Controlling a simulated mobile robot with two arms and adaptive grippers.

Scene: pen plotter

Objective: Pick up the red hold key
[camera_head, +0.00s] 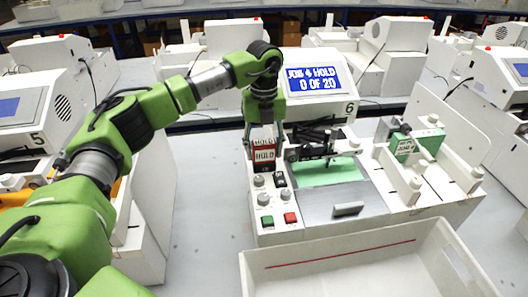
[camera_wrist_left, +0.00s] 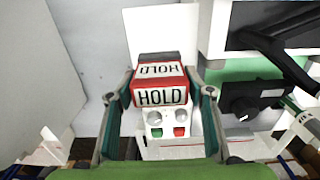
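The red hold key (camera_head: 264,156), with a white HOLD label, stands at the back left of the station's control panel. In the left wrist view the key (camera_wrist_left: 161,95) shows HOLD on its front and top faces. My left gripper (camera_head: 264,142) points down over it, one finger on each side. In the wrist view the fingertips (camera_wrist_left: 160,78) lie close along both sides of the key; whether they press on it I cannot tell. The key's lower end is hidden. My right gripper is not in view.
The plotter (camera_head: 325,172) with its green bed is right of the key. Knobs, a green button (camera_head: 267,221) and a red button (camera_head: 290,217) sit in front. A screen (camera_head: 312,79) reads "JOB 4 HOLD 0 OF 20". An empty white bin (camera_head: 300,262) is nearest.

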